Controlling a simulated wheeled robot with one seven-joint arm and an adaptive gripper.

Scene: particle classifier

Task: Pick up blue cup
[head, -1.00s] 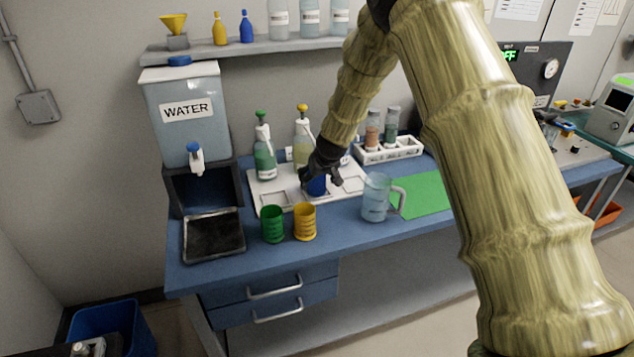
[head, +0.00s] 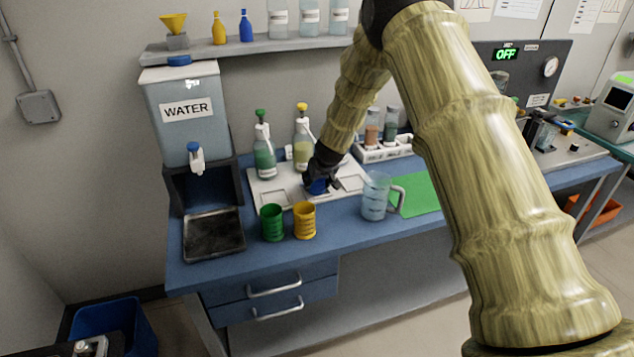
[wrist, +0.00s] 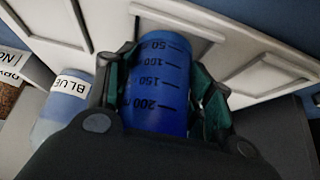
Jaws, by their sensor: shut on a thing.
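The blue cup (wrist: 158,85) has dark volume marks and sits between the two fingers of my gripper (wrist: 160,95) in the wrist view. The fingers are shut on its sides. In the head view the cup (head: 317,187) is mostly hidden by my gripper (head: 322,175). It is at the white tray (head: 270,200) on the blue bench; I cannot tell whether it touches the tray.
A green cup (head: 272,223) and a yellow cup (head: 304,220) stand in front of the tray. A clear jug (head: 375,197) is close on the right. Bottles with green (head: 264,160) and yellow (head: 303,152) liquid stand behind. A bottle labelled BLUE (wrist: 64,100) is beside my gripper.

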